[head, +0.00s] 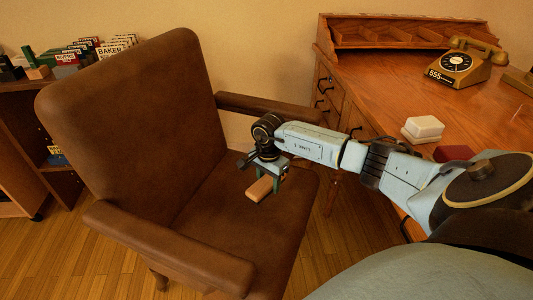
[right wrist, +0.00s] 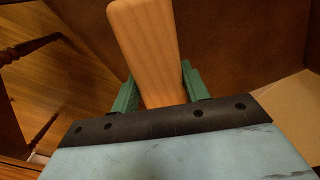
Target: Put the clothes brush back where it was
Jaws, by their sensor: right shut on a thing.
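The clothes brush (head: 259,188) shows as a pale wooden block over the seat of the brown armchair (head: 215,205). My right gripper (head: 272,180) is above the seat, shut on the brush. In the right wrist view the brush's wooden body (right wrist: 147,42) sticks out between the two green fingers of the right gripper (right wrist: 158,86). No bristles can be made out. I cannot tell whether the brush touches the seat. My left gripper is not in view.
A wooden desk (head: 385,90) at the right bears a rotary telephone (head: 466,62), a white box (head: 422,129) and a dark red item (head: 453,153). A bookshelf (head: 30,130) stands at the left. The chair's armrests (head: 165,245) flank the seat.

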